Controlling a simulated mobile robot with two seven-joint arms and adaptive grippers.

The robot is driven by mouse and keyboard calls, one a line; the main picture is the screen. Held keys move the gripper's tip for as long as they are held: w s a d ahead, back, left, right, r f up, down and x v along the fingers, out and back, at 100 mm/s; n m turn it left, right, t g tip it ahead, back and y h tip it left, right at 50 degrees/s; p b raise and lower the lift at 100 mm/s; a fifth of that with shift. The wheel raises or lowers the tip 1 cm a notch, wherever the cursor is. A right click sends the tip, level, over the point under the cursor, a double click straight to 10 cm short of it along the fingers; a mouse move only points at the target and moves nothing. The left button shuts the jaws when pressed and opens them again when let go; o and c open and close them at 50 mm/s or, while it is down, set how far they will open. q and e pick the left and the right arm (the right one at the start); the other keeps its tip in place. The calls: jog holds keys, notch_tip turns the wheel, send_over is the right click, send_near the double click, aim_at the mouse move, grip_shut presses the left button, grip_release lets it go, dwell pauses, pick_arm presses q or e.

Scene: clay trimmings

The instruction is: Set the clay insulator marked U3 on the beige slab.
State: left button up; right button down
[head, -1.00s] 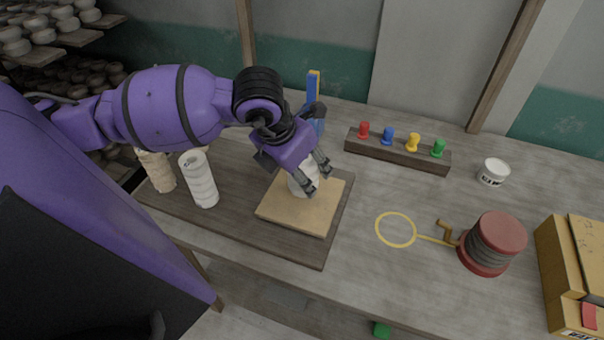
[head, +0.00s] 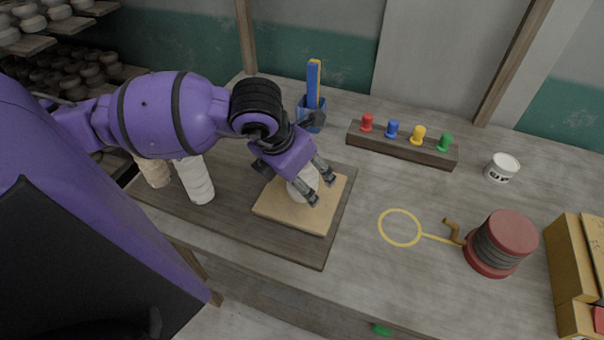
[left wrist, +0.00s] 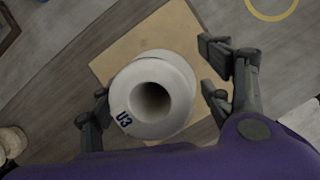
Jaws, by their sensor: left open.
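The clay insulator marked U3 (left wrist: 152,96) is white, ribbed and hollow, and stands upright on the beige slab (left wrist: 118,58). In the head view the insulator (head: 301,187) is partly hidden by my left gripper (head: 321,191). My left gripper (left wrist: 158,95) is open, with its fingers on either side of the insulator and gaps showing between. The beige slab (head: 286,215) lies on a dark wooden board (head: 222,222). My right gripper is not in view.
A white insulator (head: 196,182) and a beige one (head: 153,172) stand at the board's left. A blue cup (head: 312,116), a rack of coloured pegs (head: 402,149), a white tub (head: 502,167) and a red-topped spool (head: 502,243) stand around.

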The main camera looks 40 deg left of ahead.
pick_arm(q)
jog(key=shift+r, duration=0.3)
jog(key=p+v, duration=0.1)
jog(key=v, duration=1)
jog(key=shift+s+r+p, duration=0.25)
jog(key=shift+r+p, duration=0.1)
jog(key=shift+p, duration=0.05)
jog(key=shift+a, duration=0.1)
